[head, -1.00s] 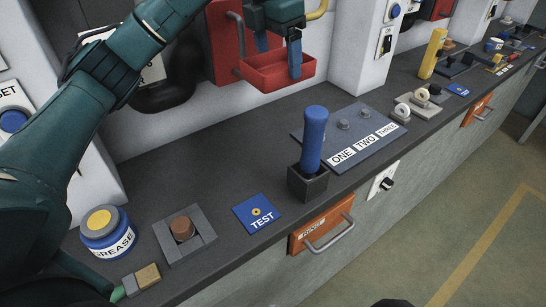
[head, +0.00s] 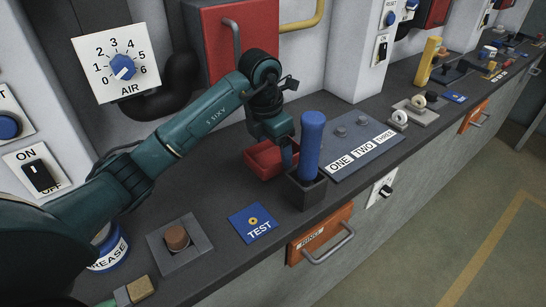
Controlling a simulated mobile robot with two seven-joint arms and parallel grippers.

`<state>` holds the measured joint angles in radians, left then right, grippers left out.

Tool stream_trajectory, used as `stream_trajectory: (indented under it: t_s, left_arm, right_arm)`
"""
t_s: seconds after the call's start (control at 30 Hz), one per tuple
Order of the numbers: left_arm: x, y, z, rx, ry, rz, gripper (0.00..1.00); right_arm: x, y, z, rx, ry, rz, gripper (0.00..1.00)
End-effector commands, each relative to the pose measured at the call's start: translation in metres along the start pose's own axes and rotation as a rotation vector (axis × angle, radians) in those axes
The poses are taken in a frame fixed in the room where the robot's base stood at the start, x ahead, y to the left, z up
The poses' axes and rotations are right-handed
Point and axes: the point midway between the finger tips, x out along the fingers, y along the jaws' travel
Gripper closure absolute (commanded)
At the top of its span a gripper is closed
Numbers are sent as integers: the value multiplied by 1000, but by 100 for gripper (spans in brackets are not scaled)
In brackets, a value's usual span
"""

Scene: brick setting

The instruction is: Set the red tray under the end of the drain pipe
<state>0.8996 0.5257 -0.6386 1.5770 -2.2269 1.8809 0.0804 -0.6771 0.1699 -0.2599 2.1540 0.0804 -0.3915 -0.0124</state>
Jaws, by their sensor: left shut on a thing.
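The red tray (head: 262,161) is low over the dark bench, left of the blue-handled tool and behind the TEST plate. I cannot tell whether its base touches the bench. My left gripper (head: 284,148) is shut on the tray from above. One blue finger shows at the tray's right side; the other is mostly hidden. A black bent pipe (head: 180,88) comes from the wall under the AIR dial, well to the left of the tray; my arm passes in front of and below it. I cannot see its open end clearly. My right gripper is not in view.
A blue handle (head: 312,140) stands upright in a dark block (head: 306,190) close to the tray. A red wall cabinet (head: 240,50) is behind. The TEST plate (head: 254,222), a grey block with a brown knob (head: 178,238) and a grease tin (head: 108,252) lie along the front.

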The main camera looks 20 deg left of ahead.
Motion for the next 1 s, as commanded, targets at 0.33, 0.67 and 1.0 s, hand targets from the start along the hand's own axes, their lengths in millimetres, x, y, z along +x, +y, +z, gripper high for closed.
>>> stream_trajectory:
  t_s: [0.33, 0.67, 1.0]
  left_arm:
    - [34, 0, -5, 0, -2, 1, 59]
    - [37, 0, -6, 1, 2, -1, 18]
    - [33, 0, -5, 0, 1, -1, 14]
  right_arm:
    - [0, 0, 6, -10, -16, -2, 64]
    - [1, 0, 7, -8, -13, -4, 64]
    - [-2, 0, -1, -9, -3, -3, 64]
